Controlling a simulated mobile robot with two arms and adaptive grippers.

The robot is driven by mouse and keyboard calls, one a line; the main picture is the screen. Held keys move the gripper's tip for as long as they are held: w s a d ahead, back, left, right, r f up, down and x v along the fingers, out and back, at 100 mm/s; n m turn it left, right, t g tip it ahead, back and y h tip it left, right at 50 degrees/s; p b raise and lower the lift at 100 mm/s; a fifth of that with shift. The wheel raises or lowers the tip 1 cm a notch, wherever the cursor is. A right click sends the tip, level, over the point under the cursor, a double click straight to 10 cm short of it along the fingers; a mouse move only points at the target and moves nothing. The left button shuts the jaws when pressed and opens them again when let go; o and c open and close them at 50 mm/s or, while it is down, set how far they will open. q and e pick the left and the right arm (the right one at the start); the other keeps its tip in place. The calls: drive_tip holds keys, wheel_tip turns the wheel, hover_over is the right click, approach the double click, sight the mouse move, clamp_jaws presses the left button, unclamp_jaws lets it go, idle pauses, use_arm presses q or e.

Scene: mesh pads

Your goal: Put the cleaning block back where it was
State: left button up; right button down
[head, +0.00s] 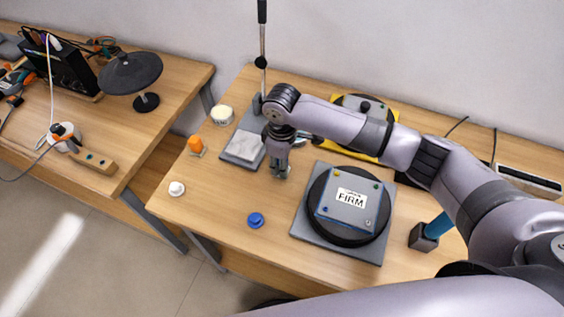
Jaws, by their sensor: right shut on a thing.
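My right gripper (279,174) reaches down over the middle of the right-hand wooden table, just right of a grey stand base with a pale square plate (243,146). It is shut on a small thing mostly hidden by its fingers. I cannot make out its shape, or whether it touches the table. No cleaning block shows clearly anywhere else. My left gripper is not in view.
A blue puck (256,220), a white knob (177,188), an orange bottle (195,145) and a white jar (222,115) stand around. A tall thin post (263,45) rises behind. A blue-handled tool (438,226) stands right. The front-left tabletop is mostly clear.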

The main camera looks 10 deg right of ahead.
drive_tip(key=c, duration=1.3)
unclamp_jaws()
drive_tip(key=shift+f, duration=0.15)
drive_tip(key=shift+c, duration=0.2)
wheel_tip(320, 180, up, 12)
drive_tip(key=b, duration=0.1)
drive_tip(key=shift+r, duration=0.2)
drive_tip(key=shift+f, duration=0.1)
